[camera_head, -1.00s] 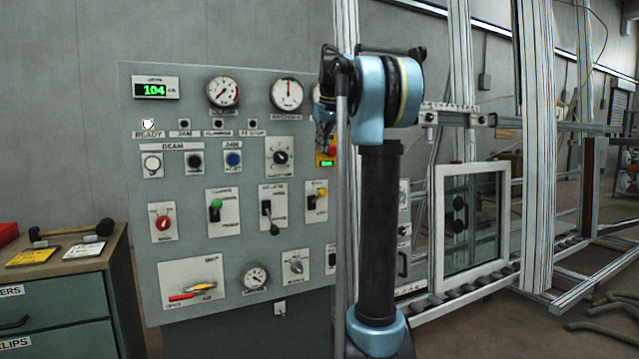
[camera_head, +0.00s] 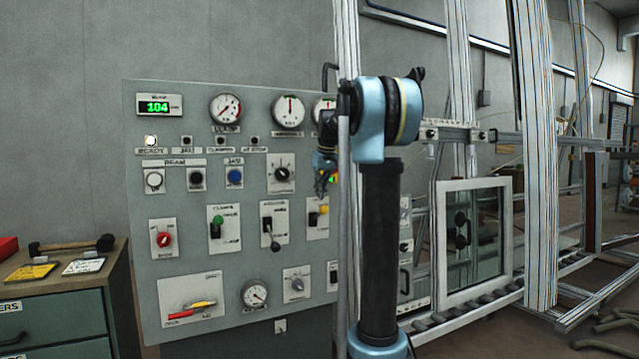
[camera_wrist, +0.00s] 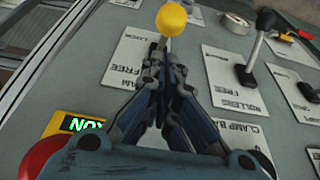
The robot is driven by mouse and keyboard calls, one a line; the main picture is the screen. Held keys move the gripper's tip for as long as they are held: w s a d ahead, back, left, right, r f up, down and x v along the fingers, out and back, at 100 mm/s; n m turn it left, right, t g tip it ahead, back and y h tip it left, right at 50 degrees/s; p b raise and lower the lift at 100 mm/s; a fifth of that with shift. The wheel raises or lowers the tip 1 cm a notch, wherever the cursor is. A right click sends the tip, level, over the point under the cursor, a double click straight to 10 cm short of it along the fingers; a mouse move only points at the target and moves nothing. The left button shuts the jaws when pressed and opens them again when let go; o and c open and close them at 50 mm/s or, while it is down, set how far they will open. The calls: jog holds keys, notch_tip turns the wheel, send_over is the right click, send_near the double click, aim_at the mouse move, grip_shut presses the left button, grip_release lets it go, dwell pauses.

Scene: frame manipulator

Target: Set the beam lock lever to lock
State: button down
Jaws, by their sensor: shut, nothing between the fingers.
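The beam lock lever has a yellow ball knob (camera_head: 323,209) on a white plate (camera_head: 317,232) at the right of the control panel. In the wrist view the yellow knob (camera_wrist: 171,17) stands just beyond my fingertips, at the top, with its plate (camera_wrist: 128,66) below and left, marked LOCK and FREE. My gripper (camera_wrist: 160,62) is shut and empty, its fingers drawn together over the plate. Whether the tips touch the lever's stem cannot be told. In the head view my gripper (camera_head: 324,186) is just above the yellow knob, partly hidden by my arm.
A black lever (camera_wrist: 258,45) on the rollers plate stands to the right in the wrist view. A red button (camera_wrist: 45,160) and a lit green display (camera_wrist: 82,124) lie close at lower left.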

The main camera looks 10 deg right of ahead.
aim_at(319, 214)
jog(key=shift+s+d+f, duration=0.1)
jog(key=shift+s+f, duration=0.2)
jog(key=shift+f, duration=0.25)
jog(key=shift+s+d+f, duration=0.1)
jog(key=shift+s+f, duration=0.15)
jog(key=shift+f, duration=0.25)
jog(key=shift+s, duration=0.1)
